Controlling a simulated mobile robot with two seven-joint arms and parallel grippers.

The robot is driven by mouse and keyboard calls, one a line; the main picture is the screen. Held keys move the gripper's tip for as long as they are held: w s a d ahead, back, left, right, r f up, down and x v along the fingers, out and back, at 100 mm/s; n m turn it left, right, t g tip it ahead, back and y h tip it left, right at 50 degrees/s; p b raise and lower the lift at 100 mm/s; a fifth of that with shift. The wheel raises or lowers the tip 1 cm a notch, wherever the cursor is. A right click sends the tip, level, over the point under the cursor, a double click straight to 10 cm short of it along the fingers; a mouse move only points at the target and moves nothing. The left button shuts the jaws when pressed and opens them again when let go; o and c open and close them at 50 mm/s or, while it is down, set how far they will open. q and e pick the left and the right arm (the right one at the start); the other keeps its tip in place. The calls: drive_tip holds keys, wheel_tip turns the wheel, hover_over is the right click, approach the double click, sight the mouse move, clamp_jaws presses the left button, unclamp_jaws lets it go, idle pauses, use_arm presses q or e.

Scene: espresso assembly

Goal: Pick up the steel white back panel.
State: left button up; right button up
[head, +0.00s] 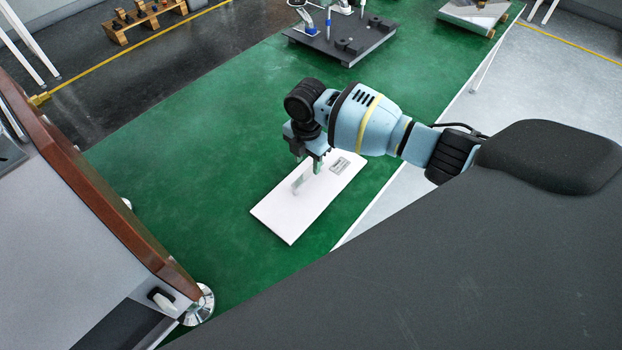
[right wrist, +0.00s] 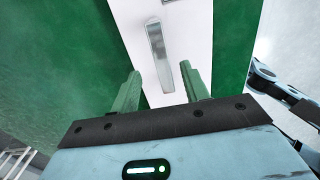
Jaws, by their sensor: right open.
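The white back panel (head: 290,216) lies flat on the green surface near the middle of the head view. A raised, clear or silvery bar (head: 302,180) stands on it, and a small grey label-like patch is near its far end. My right gripper (head: 317,163) is over the far half of the panel, pointing down. In the right wrist view, the green fingers of my open right gripper (right wrist: 161,76) are on either side of the bar (right wrist: 159,55), with the panel (right wrist: 199,20) behind. Whether the fingertips touch the panel is unclear. My left gripper is out of view.
A dark base plate (head: 340,45) with fittings stands at the top. A wooden rack (head: 143,22) is at top left, and another block (head: 474,15) is at top right. A grey body with a wooden edge (head: 110,205) fills the left. Green surface left of the panel is clear.

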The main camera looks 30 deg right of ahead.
sight(309, 171)
drive_tip(key=shift+s+d+f, duration=0.15)
drive_tip(key=shift+f, duration=2.5)
drive_tip(key=shift+c, duration=0.2)
clamp_jaws()
drive_tip(key=shift+r, duration=0.15)
